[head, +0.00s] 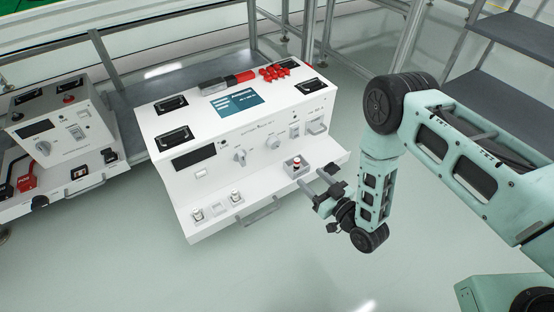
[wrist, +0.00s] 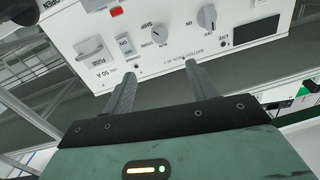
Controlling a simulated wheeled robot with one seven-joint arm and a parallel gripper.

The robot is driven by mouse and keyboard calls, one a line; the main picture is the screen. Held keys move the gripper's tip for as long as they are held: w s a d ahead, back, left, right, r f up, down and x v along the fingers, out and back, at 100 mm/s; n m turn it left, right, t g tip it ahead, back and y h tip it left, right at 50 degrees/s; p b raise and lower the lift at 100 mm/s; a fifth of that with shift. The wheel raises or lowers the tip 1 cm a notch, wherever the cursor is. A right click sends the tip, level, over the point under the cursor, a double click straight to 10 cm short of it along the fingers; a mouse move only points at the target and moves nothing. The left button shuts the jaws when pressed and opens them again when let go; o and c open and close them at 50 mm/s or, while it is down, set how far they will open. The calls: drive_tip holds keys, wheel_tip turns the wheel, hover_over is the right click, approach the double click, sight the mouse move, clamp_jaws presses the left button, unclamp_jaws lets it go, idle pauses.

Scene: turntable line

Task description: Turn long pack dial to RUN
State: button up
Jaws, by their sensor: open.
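The long pack is the long white unit (head: 225,115) in the middle of the head view. Its sloped front carries a large grey dial (head: 240,156) and a smaller round dial (head: 272,142). In the wrist view, the smaller dial (wrist: 160,36) has SHIP printed beside it, and the large dial (wrist: 207,17) is to its right. I cannot read a RUN label or tell exactly where either dial points. My gripper (head: 313,183) is open and empty near the pack's front right corner. In the wrist view its fingers (wrist: 158,78) are apart, short of the panel, touching no dial.
A fuse handle (wrist: 90,50) and a switch (wrist: 125,45) sit beside the smaller dial. A box with a red button (head: 296,166) stands on the front ledge near my gripper. A shorter white unit (head: 62,125) is at left. Open floor lies in front.

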sight(276, 145)
drive_tip(key=b+x, duration=0.3)
drive_tip(key=x, duration=0.4)
drive_tip(key=b+x, duration=0.3)
drive_tip(key=x, duration=0.5)
drive_tip(key=shift+w+a+f+b, duration=0.1)
drive_tip(key=shift+w+f+b, duration=0.15)
drive_tip(key=shift+b, duration=0.1)
drive_tip(key=shift+w+a+r, duration=0.15)
drive_tip(key=shift+w+a, duration=0.3)
drive_tip(key=shift+w, duration=0.15)
drive_tip(key=shift+c, duration=0.4)
drive_tip(key=c, duration=0.9)
